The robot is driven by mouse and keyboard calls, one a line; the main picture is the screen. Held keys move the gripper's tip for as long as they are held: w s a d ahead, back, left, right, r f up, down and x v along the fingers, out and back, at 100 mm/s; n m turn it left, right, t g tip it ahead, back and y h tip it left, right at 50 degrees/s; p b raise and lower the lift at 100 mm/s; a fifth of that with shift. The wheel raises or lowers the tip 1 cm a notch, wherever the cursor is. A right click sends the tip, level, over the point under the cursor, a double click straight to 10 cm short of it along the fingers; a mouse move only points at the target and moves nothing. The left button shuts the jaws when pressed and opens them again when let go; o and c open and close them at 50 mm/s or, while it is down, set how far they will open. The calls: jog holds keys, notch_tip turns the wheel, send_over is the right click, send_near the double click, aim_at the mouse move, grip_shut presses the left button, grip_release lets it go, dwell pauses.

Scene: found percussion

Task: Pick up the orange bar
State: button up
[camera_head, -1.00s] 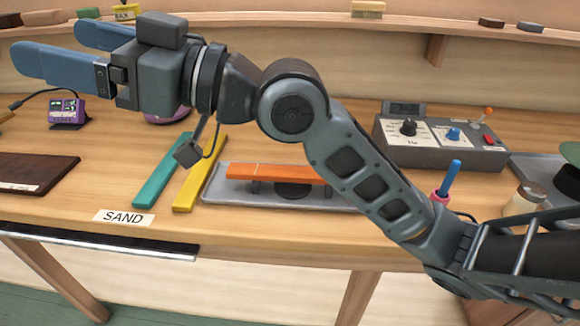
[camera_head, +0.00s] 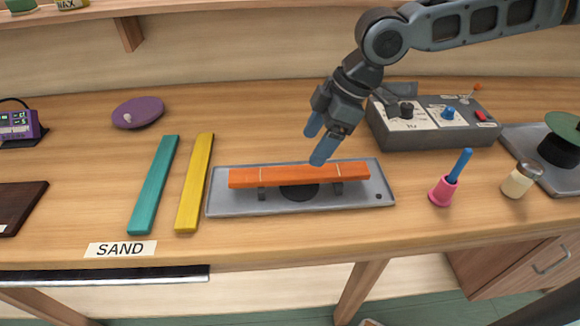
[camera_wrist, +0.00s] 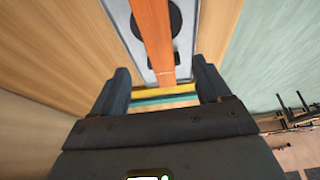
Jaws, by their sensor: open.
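The orange bar (camera_head: 300,174) lies across small dark supports on a grey metal tray (camera_head: 225,207), above a black disc. My gripper (camera_head: 317,143) is open, its blue fingers pointing down above and behind the right half of the bar, apart from it. In the wrist view, the orange bar (camera_wrist: 154,40) runs lengthwise from the top edge to between the open fingers of my gripper (camera_wrist: 163,84). Nothing is held.
A yellow bar (camera_head: 195,180) and a teal bar (camera_head: 155,185) lie left of the tray. A grey control box (camera_head: 433,139) stands behind it to the right. A pink holder with a blue stick (camera_head: 443,191) and a jar (camera_head: 519,183) stand right. A "SAND" label (camera_head: 121,249) lies front left.

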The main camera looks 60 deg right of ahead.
aim_at(301, 172)
jog(key=shift+s+d+f, duration=0.15)
jog(key=shift+d+f, duration=0.1)
jog(key=shift+f, duration=0.05)
jog(key=p+x, duration=0.1)
jog(key=x, duration=0.6)
jog(key=shift+f, duration=0.15)
jog(key=shift+c, duration=0.2)
jog(key=c, duration=1.2)
